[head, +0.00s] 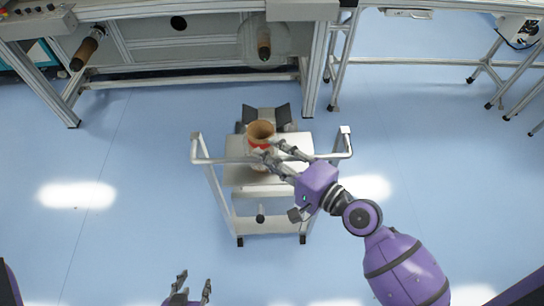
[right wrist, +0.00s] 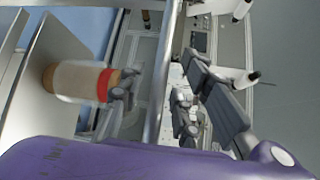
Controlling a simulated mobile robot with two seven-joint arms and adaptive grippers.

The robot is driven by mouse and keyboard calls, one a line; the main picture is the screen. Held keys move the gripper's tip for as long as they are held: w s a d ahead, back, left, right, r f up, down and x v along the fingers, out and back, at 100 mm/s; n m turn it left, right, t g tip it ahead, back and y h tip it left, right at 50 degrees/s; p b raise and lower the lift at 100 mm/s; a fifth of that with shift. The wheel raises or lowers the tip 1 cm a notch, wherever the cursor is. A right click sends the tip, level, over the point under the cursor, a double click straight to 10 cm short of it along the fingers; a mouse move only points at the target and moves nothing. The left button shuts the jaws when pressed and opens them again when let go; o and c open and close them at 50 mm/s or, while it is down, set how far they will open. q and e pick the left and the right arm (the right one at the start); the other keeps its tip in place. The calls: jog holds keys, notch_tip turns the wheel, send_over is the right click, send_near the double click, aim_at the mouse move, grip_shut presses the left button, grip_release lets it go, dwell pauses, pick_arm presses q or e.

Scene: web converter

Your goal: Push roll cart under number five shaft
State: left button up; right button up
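The roll cart (head: 241,223), a metal frame with a shelf and handle bar, stands in the middle of the head view. A roll (head: 262,131) with a brown core and red band sits upright on it; it also shows in the right wrist view (right wrist: 75,81). My right gripper (head: 272,153) is at the handle bar, beside the roll. Its fingers are apart, with the bar (right wrist: 163,75) between them; contact is unclear. My left gripper (head: 192,288) is open and empty at the bottom edge. A shaft (head: 264,47) projects from the machine beyond the cart; no number is readable.
Another shaft (head: 84,53) projects at the upper left. The machine frame (head: 314,60) has a leg right of the cart's far end. A table with metal legs (head: 483,70) stands at the upper right. Blue floor (head: 120,150) is clear on both sides of the cart.

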pick_arm(q)
jog(key=shift+a, duration=0.2)
pick_arm(e)
grip_shut()
